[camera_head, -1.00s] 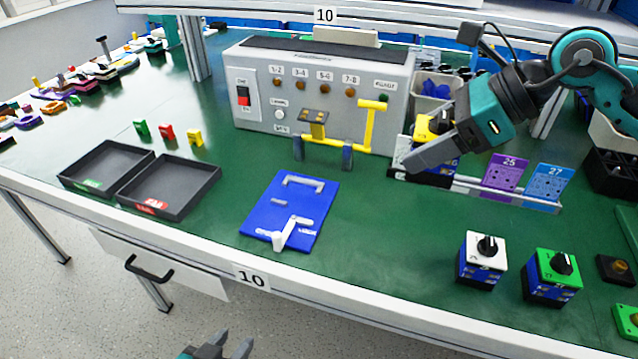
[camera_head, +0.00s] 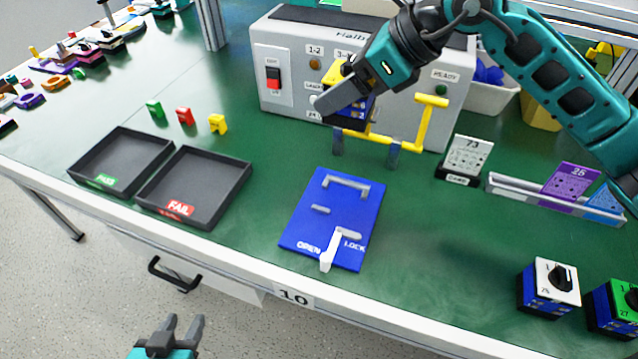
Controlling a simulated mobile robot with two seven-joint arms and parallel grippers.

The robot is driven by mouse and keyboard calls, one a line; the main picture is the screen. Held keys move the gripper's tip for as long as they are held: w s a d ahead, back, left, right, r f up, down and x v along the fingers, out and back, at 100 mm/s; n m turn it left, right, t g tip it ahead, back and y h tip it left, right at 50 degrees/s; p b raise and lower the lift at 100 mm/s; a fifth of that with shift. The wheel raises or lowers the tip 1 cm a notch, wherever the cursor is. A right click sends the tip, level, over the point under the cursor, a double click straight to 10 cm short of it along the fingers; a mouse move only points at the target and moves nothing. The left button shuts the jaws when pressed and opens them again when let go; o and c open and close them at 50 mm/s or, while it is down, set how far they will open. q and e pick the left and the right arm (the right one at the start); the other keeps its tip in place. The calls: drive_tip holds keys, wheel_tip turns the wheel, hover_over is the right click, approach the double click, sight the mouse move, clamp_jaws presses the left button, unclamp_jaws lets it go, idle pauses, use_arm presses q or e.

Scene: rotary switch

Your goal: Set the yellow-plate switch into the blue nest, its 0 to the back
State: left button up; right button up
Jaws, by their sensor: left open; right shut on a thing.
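The yellow-plate switch (camera_head: 358,105) is between the fingers of my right gripper (camera_head: 338,98), held in the air in front of the grey test box. Its yellow top shows only as a strip; the gripper hides most of it, and its 0 mark cannot be seen. The blue nest (camera_head: 308,232) lies flat on the green table, below the held switch, apart from it. It has a grey bracket at the back and a white lever (camera_head: 332,250) at the front, near the words OPEN and LOCK. My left gripper (camera_head: 182,326) is open and empty, in front of the table edge.
A grey test box (camera_head: 283,55) with a yellow clamp handle (camera_head: 424,120) stands behind the nest. Black PASS (camera_head: 122,160) and FAIL (camera_head: 195,187) trays lie left. A white-plate switch (camera_head: 553,287) and green-plate switch (camera_head: 622,305) stand right. A card 73 (camera_head: 466,157) stands behind them.

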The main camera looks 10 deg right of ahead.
wheel_tip(320, 180, down, 20)
drive_tip(key=shift+r+b, duration=0.1)
drive_tip(key=shift+b, duration=0.6)
drive_tip(key=shift+f, duration=0.2)
drive_tip(key=o, duration=1.2)
drive_tip(key=shift+s+d+r, duration=0.1)
drive_tip(key=shift+d+r, duration=0.1)
drive_tip(key=shift+r, duration=0.2)
drive_tip(key=v, duration=1.1)
drive_tip(key=shift+s+d+r, duration=0.1)
drive_tip(key=shift+s+r, duration=0.05)
drive_tip(key=shift+s, duration=0.05)
